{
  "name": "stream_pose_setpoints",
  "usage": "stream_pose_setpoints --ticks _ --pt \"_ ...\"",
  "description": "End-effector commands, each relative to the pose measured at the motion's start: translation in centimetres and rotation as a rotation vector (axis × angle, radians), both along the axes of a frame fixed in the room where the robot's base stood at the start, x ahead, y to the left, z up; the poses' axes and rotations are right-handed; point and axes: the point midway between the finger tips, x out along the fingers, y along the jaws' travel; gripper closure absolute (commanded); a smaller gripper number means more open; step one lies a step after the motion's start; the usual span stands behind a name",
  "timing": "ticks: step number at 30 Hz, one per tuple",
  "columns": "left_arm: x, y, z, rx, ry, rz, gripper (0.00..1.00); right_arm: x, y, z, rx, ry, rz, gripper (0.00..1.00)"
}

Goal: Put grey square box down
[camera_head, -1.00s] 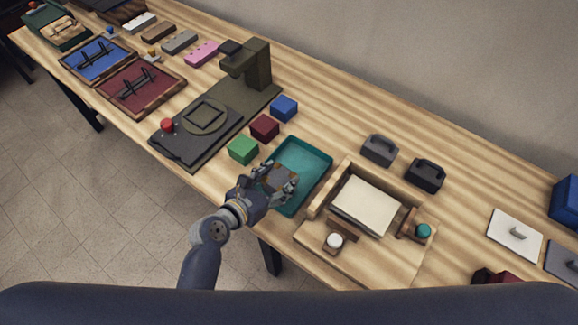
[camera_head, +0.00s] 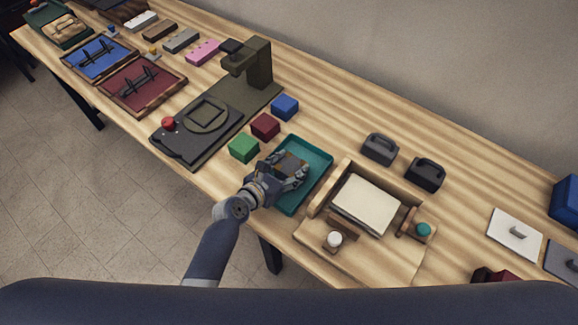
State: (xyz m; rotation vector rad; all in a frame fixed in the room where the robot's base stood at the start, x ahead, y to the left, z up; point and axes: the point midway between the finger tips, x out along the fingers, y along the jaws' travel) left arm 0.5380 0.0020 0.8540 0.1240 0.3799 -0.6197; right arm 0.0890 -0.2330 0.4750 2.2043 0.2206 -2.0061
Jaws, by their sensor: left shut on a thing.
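My left gripper (camera_head: 290,176) is over the teal tray (camera_head: 315,178) in the head view. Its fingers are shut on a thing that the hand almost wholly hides. I take it to be the grey square box, but its shape and colour do not show clearly. I cannot tell whether it touches the tray floor. My right gripper is not in view.
Green (camera_head: 244,148), dark red (camera_head: 265,126) and blue (camera_head: 285,107) boxes stand left of the tray. A dark press-like machine (camera_head: 225,110) is further left. A wooden fixture with a cream pad (camera_head: 366,204) stands close on the right.

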Motion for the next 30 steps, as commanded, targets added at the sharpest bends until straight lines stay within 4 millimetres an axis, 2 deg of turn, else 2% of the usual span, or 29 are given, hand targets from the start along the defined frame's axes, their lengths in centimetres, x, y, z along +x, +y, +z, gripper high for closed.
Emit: stream_pose_setpoints --ticks 3,4,6,19,23,30 --pt "0.0 0.0 -0.4 -0.001 0.0 0.0 0.7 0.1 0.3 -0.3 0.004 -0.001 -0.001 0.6" --pt "0.0 0.0 -0.3 0.0 0.0 0.0 0.37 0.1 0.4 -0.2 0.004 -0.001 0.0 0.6" --pt "0.0 0.0 -0.3 0.0 0.0 0.0 0.24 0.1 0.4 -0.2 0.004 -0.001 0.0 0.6" --pt "0.0 0.0 0.2 0.0 0.0 0.0 0.24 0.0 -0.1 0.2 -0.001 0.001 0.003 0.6" --pt "-1.1 0.7 0.5 0.0 0.002 -0.001 0.24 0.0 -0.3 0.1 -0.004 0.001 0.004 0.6" --pt "-4.3 3.1 2.1 0.0 0.002 0.0 0.24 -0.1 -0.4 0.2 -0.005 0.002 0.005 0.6"
